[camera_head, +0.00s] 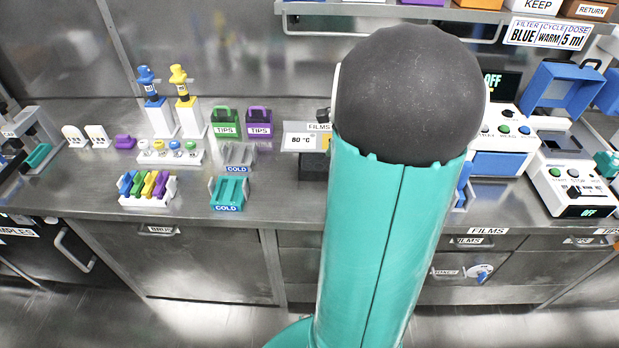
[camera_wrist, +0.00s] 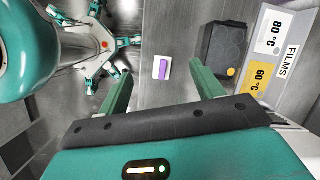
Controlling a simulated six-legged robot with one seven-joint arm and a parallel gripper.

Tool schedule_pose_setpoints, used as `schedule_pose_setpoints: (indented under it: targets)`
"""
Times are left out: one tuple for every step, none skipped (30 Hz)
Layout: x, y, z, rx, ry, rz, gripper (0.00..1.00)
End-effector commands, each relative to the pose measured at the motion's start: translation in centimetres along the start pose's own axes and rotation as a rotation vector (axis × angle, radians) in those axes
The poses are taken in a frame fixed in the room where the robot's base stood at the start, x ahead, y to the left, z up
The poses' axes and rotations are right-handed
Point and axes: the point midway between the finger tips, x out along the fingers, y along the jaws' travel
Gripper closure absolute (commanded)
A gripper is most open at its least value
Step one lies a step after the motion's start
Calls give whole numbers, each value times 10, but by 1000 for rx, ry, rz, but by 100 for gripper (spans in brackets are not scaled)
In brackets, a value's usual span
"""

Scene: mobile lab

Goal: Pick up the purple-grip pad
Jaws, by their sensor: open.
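In the wrist view the purple-grip pad (camera_wrist: 163,68) is a small white square with a purple bar across it. It lies on the grey metal surface. My gripper (camera_wrist: 160,73) is open, with its two green fingers apart. The pad appears between the fingertips in the picture; the height of the fingers above it is hard to judge. Nothing is held between the fingers. In the head view my teal arm fills the middle and hides the gripper, and I cannot make out the pad there.
A dark box (camera_wrist: 224,52) stands right of the pad, beside the FILMS sign (camera_wrist: 279,45). In the head view, a rack of coloured clips (camera_head: 147,201), teal COLD tray (camera_head: 228,208) and TIPS boxes (camera_head: 225,130) stand left on the bench. White-and-blue devices (camera_head: 500,150) stand right.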

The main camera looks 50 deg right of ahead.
Motion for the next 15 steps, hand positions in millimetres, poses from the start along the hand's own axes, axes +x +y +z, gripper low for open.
schedule_pose_setpoints:
  targets:
    - [5, 2, -29, 112, -21, 0, 34]
    - [6, 3, -41, 167, -31, -2, 34]
    - [8, 5, -56, 229, -42, -4, 34]
    - [9, 6, -64, 267, -50, -6, 34]
    - [11, 7, -71, 298, -57, -7, 34]
    - [12, 9, -78, 330, -63, -8, 34]
    - [13, 10, -82, 346, -67, -9, 34]
    - [15, 10, -84, 358, -69, -9, 34]
    - [18, 10, -86, 367, -71, -9, 34]
    - [21, 11, -86, 369, -71, -9, 34]
    - [25, 11, -86, 370, -72, -9, 34]
    - [32, 11, -85, 369, -72, -8, 34]
    - [38, 10, -84, 368, -72, -8, 34]
    - [44, 10, -83, 367, -73, -7, 34]
    - [52, 10, -83, 367, -72, -7, 34]
